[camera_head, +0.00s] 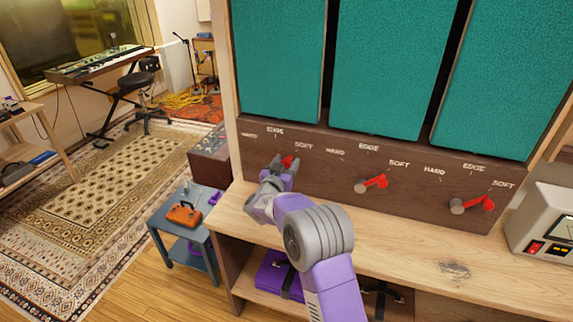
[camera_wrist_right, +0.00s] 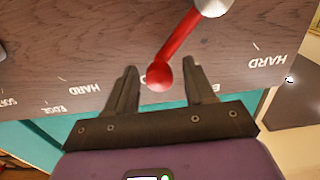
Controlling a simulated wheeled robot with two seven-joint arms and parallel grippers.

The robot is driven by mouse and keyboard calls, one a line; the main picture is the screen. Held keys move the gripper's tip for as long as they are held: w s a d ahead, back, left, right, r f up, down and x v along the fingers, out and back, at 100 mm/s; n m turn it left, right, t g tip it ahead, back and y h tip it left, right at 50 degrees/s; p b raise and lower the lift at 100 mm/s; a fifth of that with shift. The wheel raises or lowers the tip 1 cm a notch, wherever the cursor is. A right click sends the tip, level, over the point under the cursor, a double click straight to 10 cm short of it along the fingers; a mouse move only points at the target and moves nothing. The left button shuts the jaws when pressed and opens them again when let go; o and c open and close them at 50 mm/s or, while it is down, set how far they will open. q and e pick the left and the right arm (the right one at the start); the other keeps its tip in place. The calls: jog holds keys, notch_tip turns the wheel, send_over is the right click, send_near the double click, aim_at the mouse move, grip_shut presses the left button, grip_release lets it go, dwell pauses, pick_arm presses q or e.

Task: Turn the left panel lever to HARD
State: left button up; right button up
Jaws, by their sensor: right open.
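The left panel lever (camera_head: 287,161) is red, on the brown wooden panel (camera_head: 330,140) under the teal screens. Its HARD, EDGE and SOFT labels are above it in the head view. In the right wrist view, the lever's red rod (camera_wrist_right: 178,45) runs from a grey hub (camera_wrist_right: 212,6) to a round red knob (camera_wrist_right: 159,77). My right gripper (camera_head: 280,172) is open, its two fingers (camera_wrist_right: 155,82) on either side of the knob; contact cannot be told. In the head view it hides the lever's hub. The HARD label (camera_wrist_right: 267,61) shows right of the fingers. My left gripper is not in view.
The middle lever (camera_head: 375,183) and right lever (camera_head: 484,203) both point right, toward SOFT. A wooden shelf (camera_head: 400,235) runs below the panel. A white device (camera_head: 545,225) stands at the right. A small blue-grey table (camera_head: 180,225) with an orange case (camera_head: 184,214) stands left.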

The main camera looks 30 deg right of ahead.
jog(key=shift+w+d, duration=0.25)
jog(key=shift+d, duration=0.05)
jog(key=shift+c, duration=0.5)
grip_shut()
jog(key=shift+d, duration=0.1)
